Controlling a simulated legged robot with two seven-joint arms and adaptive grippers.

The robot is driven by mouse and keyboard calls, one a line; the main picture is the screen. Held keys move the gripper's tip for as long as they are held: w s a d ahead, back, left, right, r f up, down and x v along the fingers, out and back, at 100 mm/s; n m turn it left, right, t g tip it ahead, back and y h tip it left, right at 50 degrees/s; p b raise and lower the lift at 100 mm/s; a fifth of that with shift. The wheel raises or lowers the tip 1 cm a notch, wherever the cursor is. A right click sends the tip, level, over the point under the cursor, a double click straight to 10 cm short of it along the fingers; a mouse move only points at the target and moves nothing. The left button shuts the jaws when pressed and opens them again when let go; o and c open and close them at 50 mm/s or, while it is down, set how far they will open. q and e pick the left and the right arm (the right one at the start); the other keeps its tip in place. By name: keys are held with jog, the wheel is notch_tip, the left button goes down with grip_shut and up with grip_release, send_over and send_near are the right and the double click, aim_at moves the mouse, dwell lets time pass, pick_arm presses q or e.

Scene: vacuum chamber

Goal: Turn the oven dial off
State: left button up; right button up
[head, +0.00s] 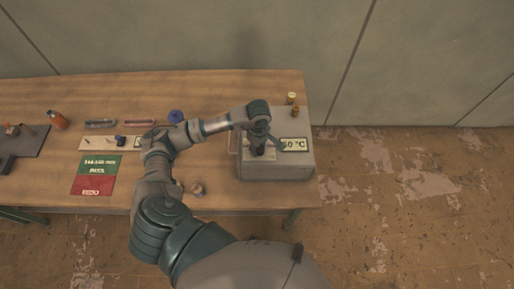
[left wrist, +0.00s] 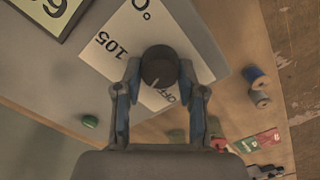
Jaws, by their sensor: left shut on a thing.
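The oven (head: 275,172) is a grey box at the right end of the table. Its black round dial (left wrist: 160,66) sits on a white plate (left wrist: 205,68) marked "0°", "105" and "OFF" in the left wrist view. A short white pointer line shows on the dial, on the side near the "OFF" mark. My left gripper (left wrist: 162,98) has a finger on each side of the dial and is shut on it. In the head view the left gripper (head: 259,140) is over the oven top and largely hides the dial. My right gripper is not in view.
The oven's display (head: 294,145) shows a °C reading, partly covered. A green card (head: 98,165), a red card (head: 92,186), an orange bottle (head: 57,120) and small items lie to the left.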

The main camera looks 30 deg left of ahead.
pick_arm(q)
jog(key=n+b, duration=0.2)
jog(key=n, duration=0.1)
jog(key=n+b, duration=0.1)
jog(key=n, duration=0.1)
jog(key=shift+s+d+f, duration=0.1)
jog(key=shift+d+f, duration=0.05)
jog(key=shift+d, duration=0.15)
jog(key=shift+n+b, duration=0.7)
jog(key=shift+n, duration=0.8)
jog(key=shift+r+n, duration=0.25)
jog(key=shift+n, duration=0.05)
jog(key=o, duration=1.1)
jog(key=shift+o, duration=0.2)
jog(key=shift+w+d, duration=0.15)
jog(key=shift+w, duration=0.05)
